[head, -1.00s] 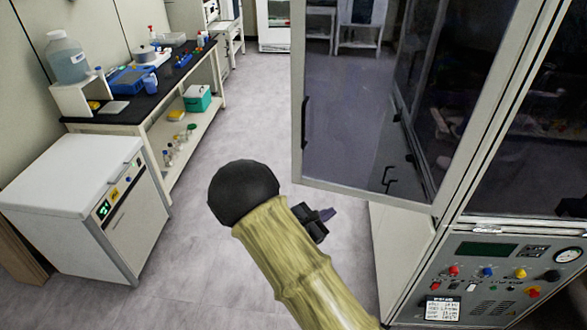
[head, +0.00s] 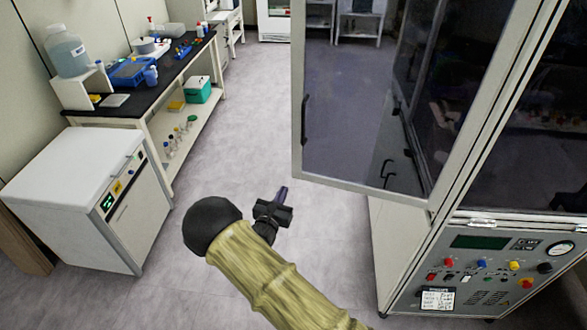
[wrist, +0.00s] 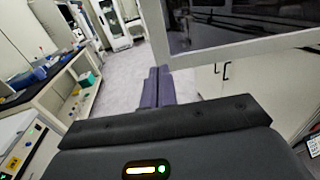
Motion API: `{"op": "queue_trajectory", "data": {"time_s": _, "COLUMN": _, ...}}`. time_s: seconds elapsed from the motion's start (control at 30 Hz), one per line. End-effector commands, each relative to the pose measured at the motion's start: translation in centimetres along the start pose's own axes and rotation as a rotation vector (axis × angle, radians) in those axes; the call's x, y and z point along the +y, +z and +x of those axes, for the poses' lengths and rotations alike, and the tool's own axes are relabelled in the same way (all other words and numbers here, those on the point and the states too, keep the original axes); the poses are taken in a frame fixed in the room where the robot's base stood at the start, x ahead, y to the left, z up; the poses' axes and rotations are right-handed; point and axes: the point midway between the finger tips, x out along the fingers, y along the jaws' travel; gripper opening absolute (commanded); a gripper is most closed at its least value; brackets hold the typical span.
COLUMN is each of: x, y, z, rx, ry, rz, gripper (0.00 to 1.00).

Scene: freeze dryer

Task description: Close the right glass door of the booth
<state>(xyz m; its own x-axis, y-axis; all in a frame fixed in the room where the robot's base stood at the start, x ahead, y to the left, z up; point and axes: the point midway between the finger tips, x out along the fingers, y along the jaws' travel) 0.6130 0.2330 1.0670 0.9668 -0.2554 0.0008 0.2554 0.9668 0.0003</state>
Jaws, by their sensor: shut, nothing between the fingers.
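The glass door (head: 345,120) of the booth stands swung open in the head view, with a pale frame and a dark handle (head: 305,119) near its left edge. Its lower frame (wrist: 240,50) crosses the upper right of the wrist view. My gripper (head: 282,194) is below and left of the door's lower left corner, apart from it. In the wrist view my gripper's two purple fingers (wrist: 158,88) lie together, shut and empty. The booth's dark interior (head: 530,140) shows at the right.
A control panel (head: 490,270) with coloured buttons and a gauge is at the lower right. A white chest unit (head: 80,190) and a black-topped bench (head: 130,105) line the left. The grey floor (head: 245,110) between them is clear.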

Motion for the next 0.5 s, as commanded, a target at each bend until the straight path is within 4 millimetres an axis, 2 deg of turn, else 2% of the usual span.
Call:
{"op": "queue_trajectory", "data": {"time_s": 0.1, "x": -0.2, "y": 0.4, "z": 2.2, "rx": -0.001, "ry": -0.003, "rz": 0.0, "gripper": 0.0}}
{"op": "queue_trajectory", "data": {"time_s": 0.5, "x": -0.1, "y": 0.3, "z": 8.3, "rx": 0.001, "ry": -0.002, "rz": 0.0, "gripper": 0.0}}
